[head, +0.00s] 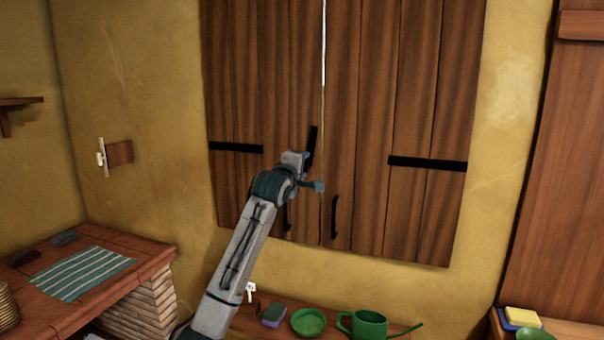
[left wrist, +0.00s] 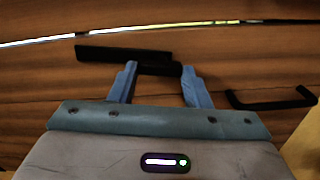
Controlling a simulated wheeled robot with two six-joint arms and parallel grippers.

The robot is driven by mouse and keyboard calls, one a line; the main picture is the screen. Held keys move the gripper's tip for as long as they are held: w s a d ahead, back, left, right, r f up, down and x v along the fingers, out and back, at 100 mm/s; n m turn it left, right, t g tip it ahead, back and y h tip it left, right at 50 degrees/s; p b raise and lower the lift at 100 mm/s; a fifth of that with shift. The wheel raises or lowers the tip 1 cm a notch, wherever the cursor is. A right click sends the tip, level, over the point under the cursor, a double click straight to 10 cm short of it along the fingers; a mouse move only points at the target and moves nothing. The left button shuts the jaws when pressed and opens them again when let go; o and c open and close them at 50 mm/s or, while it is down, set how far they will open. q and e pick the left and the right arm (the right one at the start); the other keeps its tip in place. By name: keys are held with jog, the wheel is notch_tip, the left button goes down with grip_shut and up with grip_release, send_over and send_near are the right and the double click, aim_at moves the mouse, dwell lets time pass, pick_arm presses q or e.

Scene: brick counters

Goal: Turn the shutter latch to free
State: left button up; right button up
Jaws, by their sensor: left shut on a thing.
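The shutter latch is a black bar (head: 313,140) near the inner edge of the left wooden shutter (head: 265,70). It stands nearly upright, tilted slightly, just left of the gap between the shutters. My left gripper (head: 307,172) is at the bar's lower part, which it partly hides in the head view. In the left wrist view the latch bar (left wrist: 110,53) runs along the shutter boards, and the blue fingers of my left gripper (left wrist: 160,73) are shut on its dark end. The right shutter (head: 370,100) is beside the bright gap. My right gripper is not in view.
Black pull handles are on the left shutter (head: 287,218) and right shutter (head: 335,217); one handle (left wrist: 270,102) shows in the left wrist view. Below, a shelf holds a green bowl (head: 308,322) and a green watering can (head: 369,325). A brick counter (head: 150,262) stands left.

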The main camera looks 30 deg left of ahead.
pick_arm(q)
jog(key=shift+f+n+b, duration=0.1)
jog(key=shift+n+b, duration=0.4)
jog(key=shift+n, duration=0.5)
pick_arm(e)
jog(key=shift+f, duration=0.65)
pick_arm(q)
jog(key=o, duration=1.4)
jog(key=b+v, duration=0.3)
jog(key=v, duration=0.7)
jog(key=shift+s+b, duration=0.3)
jog(key=shift+s, duration=0.1)
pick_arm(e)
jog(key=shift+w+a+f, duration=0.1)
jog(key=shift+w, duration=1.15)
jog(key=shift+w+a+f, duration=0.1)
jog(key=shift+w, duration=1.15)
